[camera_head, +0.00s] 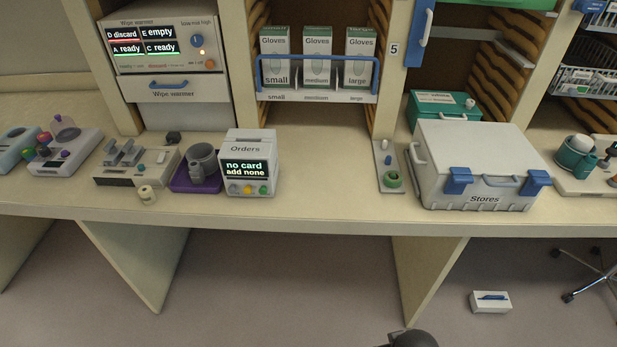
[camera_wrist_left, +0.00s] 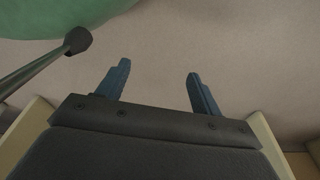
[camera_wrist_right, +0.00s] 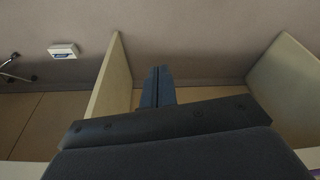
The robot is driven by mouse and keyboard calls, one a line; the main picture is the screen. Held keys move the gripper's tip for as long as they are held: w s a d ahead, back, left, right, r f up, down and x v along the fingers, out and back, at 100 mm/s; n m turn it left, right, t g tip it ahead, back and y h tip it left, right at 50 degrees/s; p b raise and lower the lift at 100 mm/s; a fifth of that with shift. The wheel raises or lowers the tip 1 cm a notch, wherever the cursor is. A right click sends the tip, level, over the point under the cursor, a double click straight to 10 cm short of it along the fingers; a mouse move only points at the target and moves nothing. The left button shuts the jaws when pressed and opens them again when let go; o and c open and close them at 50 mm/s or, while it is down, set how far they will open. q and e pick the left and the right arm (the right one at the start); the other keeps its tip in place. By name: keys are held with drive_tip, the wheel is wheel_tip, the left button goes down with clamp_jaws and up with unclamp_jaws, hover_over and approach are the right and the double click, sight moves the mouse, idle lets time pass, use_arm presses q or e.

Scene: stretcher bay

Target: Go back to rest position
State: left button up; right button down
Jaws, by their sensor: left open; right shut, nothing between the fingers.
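My left gripper (camera_wrist_left: 158,85) shows in the left wrist view with its two blue fingers spread apart and nothing between them. Bare floor lies beyond the fingertips. My right gripper (camera_wrist_right: 158,72) shows in the right wrist view with its blue fingers together and nothing held. It points toward the floor and the beige panels under the counter. In the head view neither gripper's fingers can be seen. Only a dark rounded part of mine shows at the bottom edge.
The counter (camera_head: 315,190) carries the Orders box (camera_head: 249,150), the white Stores case (camera_head: 480,160) and several small devices. Upright panels (camera_head: 425,270) stand under it. A small white box (camera_head: 490,301) lies on the floor near a wheeled chair base (camera_head: 590,280). A green rounded thing (camera_wrist_left: 60,20) is near my left gripper.

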use_arm(q)
wheel_tip(320, 180, up, 6)
drive_tip(key=w+d+b, duration=0.1)
drive_tip(key=w+b, duration=0.1)
drive_tip(key=b, duration=0.1)
drive_tip(key=shift+w+d, duration=0.3)
drive_tip(key=shift+w, duration=0.1)
use_arm(e)
drive_tip(key=s+f, duration=0.2)
drive_tip(key=f, duration=1.2)
drive_tip(key=s+a+f+g, duration=0.1)
drive_tip(key=s+f, duration=0.2)
drive_tip(key=f, duration=1.2)
drive_tip(key=s+f, duration=0.3)
drive_tip(key=f, duration=1.2)
drive_tip(key=shift+a, duration=0.15)
